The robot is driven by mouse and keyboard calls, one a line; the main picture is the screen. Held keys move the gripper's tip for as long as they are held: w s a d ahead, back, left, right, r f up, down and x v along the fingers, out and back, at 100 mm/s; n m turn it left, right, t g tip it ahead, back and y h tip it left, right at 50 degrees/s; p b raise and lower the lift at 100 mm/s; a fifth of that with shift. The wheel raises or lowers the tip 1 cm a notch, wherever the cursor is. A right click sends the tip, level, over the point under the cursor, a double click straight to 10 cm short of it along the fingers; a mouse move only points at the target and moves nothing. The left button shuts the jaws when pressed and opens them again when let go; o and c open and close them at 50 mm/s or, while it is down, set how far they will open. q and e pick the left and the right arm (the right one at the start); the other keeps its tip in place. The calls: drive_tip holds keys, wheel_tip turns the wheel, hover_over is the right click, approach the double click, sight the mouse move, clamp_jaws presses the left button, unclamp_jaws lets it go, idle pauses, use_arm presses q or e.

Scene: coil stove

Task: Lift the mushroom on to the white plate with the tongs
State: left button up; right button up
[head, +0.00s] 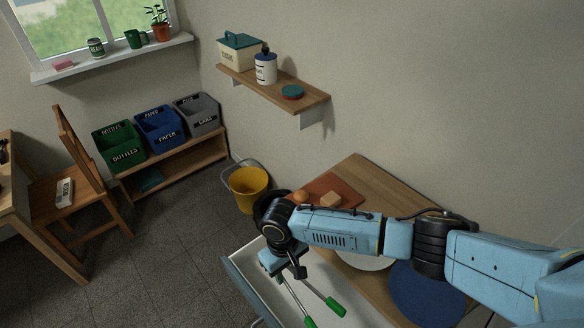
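My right gripper (285,265) is over the open white drawer, with its arm reaching in from the right. Tongs (318,295) with two thin metal legs and green ends spread out from beside the gripper towards the lower right. The gripper covers their other end, and I cannot tell whether its fingers are closed on them. The white plate (365,263) is on the wooden counter, mostly hidden behind my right arm. A small rounded orange-brown thing (300,196) is on the reddish board; I cannot tell if it is the mushroom. My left gripper is not in view.
The reddish board (346,184) also bears a pale orange block (331,199). A round blue mat (425,297) lies partly under my arm's line. The open drawer (262,284) juts out from the counter. A yellow bucket (249,189) stands on the floor. A wall shelf (310,97) hangs above.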

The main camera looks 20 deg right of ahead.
drive_tip(key=w+d+r+m+b, duration=0.1)
drive_tip(key=d+r+b, duration=0.2)
drive_tip(key=r+b, duration=0.3)
drive_tip(key=w+d+r+m+b, duration=0.1)
drive_tip(key=d+r+m+b, duration=0.1)
drive_tip(key=d+r+b, duration=0.2)
wheel_tip(320, 180, up, 4)
drive_tip(key=shift+d+f+m+b, duration=0.1)
drive_tip(key=shift+d+m+b, duration=0.2)
drive_tip(key=shift+b, duration=0.75)
drive_tip(key=shift+a, duration=0.1)
